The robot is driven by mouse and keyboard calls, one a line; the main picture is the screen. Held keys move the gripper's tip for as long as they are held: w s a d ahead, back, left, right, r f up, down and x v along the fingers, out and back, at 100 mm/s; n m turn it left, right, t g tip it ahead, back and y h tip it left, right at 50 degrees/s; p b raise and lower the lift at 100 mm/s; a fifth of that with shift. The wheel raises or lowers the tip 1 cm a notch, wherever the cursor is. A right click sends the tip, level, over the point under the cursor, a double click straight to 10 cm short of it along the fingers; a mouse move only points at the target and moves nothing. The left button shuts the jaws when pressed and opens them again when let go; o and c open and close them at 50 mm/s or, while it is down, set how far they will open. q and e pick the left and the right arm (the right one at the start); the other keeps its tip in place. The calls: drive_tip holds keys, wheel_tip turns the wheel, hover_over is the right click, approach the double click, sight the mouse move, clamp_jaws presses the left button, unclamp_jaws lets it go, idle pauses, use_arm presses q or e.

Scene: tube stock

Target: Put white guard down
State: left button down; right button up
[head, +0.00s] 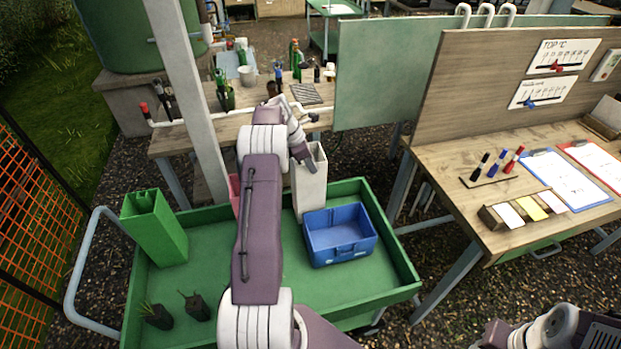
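The white guard (311,187) is a tall, square, open-topped tube. It is upright at the back of the green cart tray (398,262), behind the blue bin (340,239). My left gripper (304,160) is at the guard's top rim and looks shut on its wall; the fingers are partly hidden. I cannot tell whether the guard's base touches the tray floor. A green guard (155,229) stands at the tray's left, and a pink guard (235,190) is mostly hidden behind my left arm. Part of my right arm shows at the bottom right; its fingers are not clear.
Two small dark pots (197,306) with plants sit at the tray's front left. A wooden bench (180,140) with tools is behind the cart. A wooden table (440,170) with clipboards and markers is at the right. The tray floor left of the blue bin is partly clear.

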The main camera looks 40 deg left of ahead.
sight(311, 176)
use_arm(q)
drive_tip(key=shift+a+f, duration=0.1)
drive_tip(key=shift+f, duration=2.3)
drive_tip(key=c, duration=1.6)
unclamp_jaws()
drive_tip(key=shift+f, duration=0.1)
drive_tip(key=shift+c, duration=0.2)
